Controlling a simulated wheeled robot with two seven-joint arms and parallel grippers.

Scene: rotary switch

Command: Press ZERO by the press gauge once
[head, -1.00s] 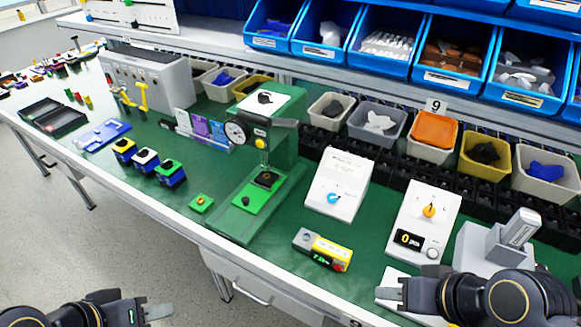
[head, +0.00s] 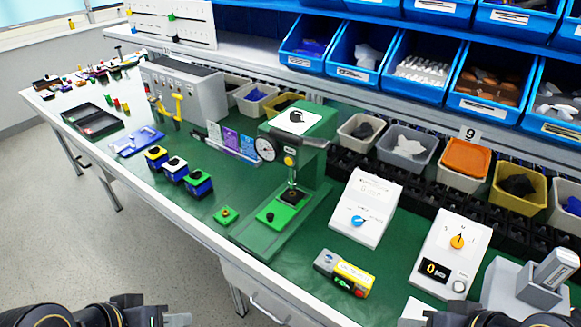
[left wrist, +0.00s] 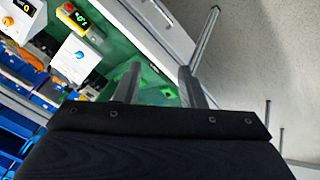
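The green press (head: 300,145) stands mid-bench, with a round white dial gauge (head: 266,148) on its head. A small yellow button (head: 289,161) sits just right of and below the gauge; any ZERO lettering is too small to read. My left gripper (head: 178,320) is at the bottom edge of the head view, in front of the bench and well apart from the press. In the left wrist view its two fingers (left wrist: 160,85) are spread with nothing between them. My right gripper (head: 425,316) is at the bottom right, mostly cut off; its finger gap is unclear.
In front of the press are a small green button box (head: 226,215) and a yellow-grey control box (head: 344,273). A white box with a blue knob (head: 365,207) and one with an orange knob (head: 450,253) stand right. Blue bins (head: 415,65) hang behind.

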